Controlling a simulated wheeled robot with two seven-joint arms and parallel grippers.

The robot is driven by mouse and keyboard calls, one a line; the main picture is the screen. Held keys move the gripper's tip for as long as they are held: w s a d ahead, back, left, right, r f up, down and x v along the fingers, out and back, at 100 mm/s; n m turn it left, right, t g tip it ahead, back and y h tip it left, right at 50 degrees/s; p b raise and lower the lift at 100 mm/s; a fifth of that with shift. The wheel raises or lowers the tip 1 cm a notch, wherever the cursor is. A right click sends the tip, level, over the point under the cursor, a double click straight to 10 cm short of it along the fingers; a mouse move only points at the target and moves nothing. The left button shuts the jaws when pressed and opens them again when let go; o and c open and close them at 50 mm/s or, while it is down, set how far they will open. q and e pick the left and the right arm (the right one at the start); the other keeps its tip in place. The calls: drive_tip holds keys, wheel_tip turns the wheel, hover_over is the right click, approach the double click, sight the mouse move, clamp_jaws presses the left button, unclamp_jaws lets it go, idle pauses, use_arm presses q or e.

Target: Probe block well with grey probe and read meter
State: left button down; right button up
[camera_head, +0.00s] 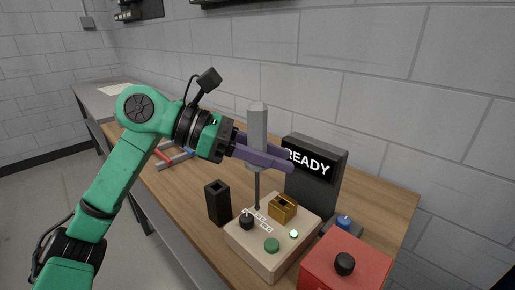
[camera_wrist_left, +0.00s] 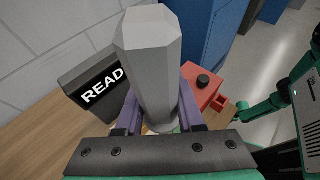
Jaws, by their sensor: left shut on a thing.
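My left gripper (camera_head: 264,157) has its purple fingers shut around the grey probe (camera_head: 257,121). The probe is held upright, and its thin dark rod points down. The rod's lower end is beside the brass block (camera_head: 284,209) on the beige unit in the head view; I cannot tell whether it touches anything. The block has an opening in its top. The meter (camera_head: 317,163) stands behind and shows READY, partly covered by a finger. In the left wrist view the probe's handle (camera_wrist_left: 154,65) fills the middle and hides the block.
The beige unit (camera_head: 258,250) carries a black knob, a green button and a lit green lamp. A black open holder (camera_head: 217,202) stands to its left. A red box (camera_head: 346,266) with a black knob is at front right. A red and blue rack (camera_head: 166,157) lies further back.

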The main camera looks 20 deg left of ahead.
use_arm(q)
drive_tip(key=w+d+f+p, duration=0.2)
drive_tip(key=w+d+p, duration=0.1)
drive_tip(key=w, duration=0.5)
drive_tip(key=shift+f, duration=0.25)
drive_tip(key=shift+s+d, duration=0.1)
idle(0.7)
drive_tip(key=shift+f+b, duration=2.2)
drive_tip(key=shift+r, duration=0.1)
